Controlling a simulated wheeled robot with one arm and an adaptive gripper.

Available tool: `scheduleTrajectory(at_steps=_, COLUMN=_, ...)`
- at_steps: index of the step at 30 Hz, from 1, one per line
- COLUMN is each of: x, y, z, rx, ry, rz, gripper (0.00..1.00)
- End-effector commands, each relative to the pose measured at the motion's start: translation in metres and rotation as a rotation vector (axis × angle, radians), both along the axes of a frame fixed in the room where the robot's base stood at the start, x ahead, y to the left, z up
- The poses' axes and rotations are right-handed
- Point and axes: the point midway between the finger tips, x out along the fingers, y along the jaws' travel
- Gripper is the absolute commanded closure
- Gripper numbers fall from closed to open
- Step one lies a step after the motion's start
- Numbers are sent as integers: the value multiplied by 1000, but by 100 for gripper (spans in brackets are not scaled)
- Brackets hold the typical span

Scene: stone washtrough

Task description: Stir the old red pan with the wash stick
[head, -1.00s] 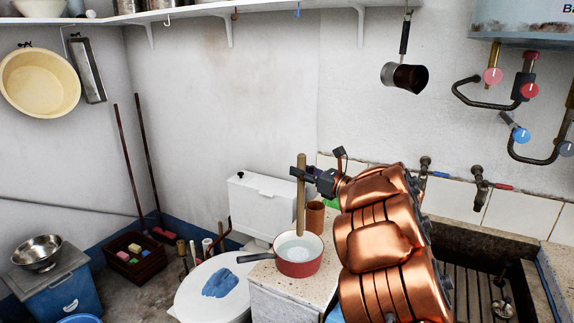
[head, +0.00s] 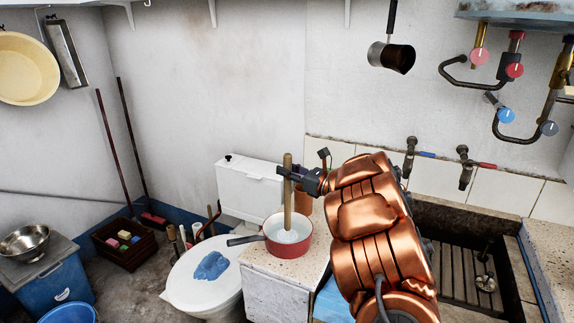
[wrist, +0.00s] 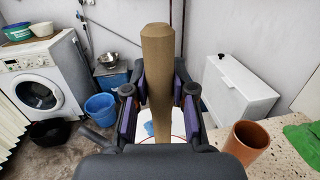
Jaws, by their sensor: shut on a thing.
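The old red pan (head: 291,250) stands on the speckled counter, with its dark handle pointing left. It has pale liquid inside. My gripper (head: 288,173) is shut on the wash stick (head: 288,200), a thick upright wooden stick. In the head view the stick's lower end is inside the pan, in the liquid; its very tip is hidden. In the wrist view the stick (wrist: 158,75) stands between my fingers (wrist: 155,105), and only a bit of the pan's rim shows behind them.
A terracotta cup (head: 303,201) stands on the counter behind the pan; it also shows in the wrist view (wrist: 247,140) beside a green cloth (wrist: 303,139). A white toilet (head: 190,290) with a blue cloth (head: 210,265) is left of the counter. A stone sink (head: 455,208) with taps lies right.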

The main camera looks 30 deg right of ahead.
Motion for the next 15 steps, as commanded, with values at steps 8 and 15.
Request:
scheduleTrajectory(at_steps=8, x=0, y=0, z=-21, rx=0, ry=-1, rz=-1, gripper=100)
scheduleTrajectory(at_steps=15, x=0, y=0, z=-35, rx=-2, ry=-2, rz=0, gripper=100)
